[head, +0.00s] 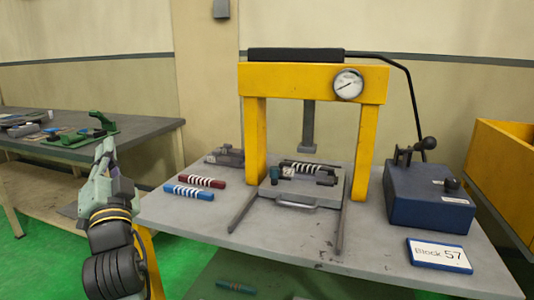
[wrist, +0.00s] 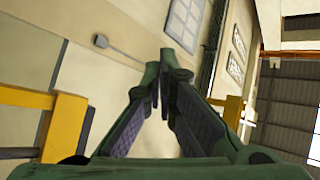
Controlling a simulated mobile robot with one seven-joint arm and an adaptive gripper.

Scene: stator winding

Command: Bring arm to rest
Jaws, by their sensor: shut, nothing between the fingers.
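My arm stands folded upright at the left front of the grey work table (head: 270,232) in the head view. My gripper (head: 107,147) points upward at its top, clear of the table. In the wrist view my gripper (wrist: 163,95) shows its two fingers closed together at the tips with nothing between them.
A yellow press (head: 255,140) with a gauge (head: 348,84) stands on the table. Red (head: 201,180) and blue (head: 188,191) striped pieces lie at its left. A blue box (head: 428,197) and a sign (head: 439,256) are at right. Another bench (head: 140,130) stands behind left.

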